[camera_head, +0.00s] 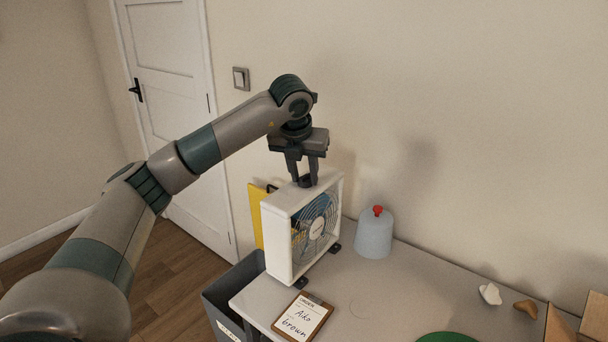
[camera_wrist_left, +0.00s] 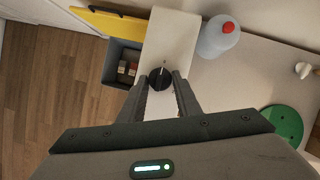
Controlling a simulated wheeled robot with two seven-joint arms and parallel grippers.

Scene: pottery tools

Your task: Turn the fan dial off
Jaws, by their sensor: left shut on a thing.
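The white box fan (camera_head: 280,242) stands upright at the left end of the table, its round blue-grey grille facing right. Its top shows in the left wrist view (camera_wrist_left: 170,38), with the dark round dial (camera_wrist_left: 159,78) on it and a pale pointer mark pointing away from my wrist. My left gripper (camera_head: 305,184) points down at the top of the fan. In the left wrist view its fingers (camera_wrist_left: 162,88) stand on either side of the dial, shut on it. The dial is mostly hidden between the fingers in the head view. My right gripper is not in view.
A pale blue bottle with a red cap (camera_head: 374,234) stands right of the fan. A clipboard (camera_head: 303,317) lies in front. A grey bin (camera_head: 226,298) is at the table's left edge, a yellow board (camera_head: 256,214) behind the fan. A green disc (camera_head: 447,338) lies farther right.

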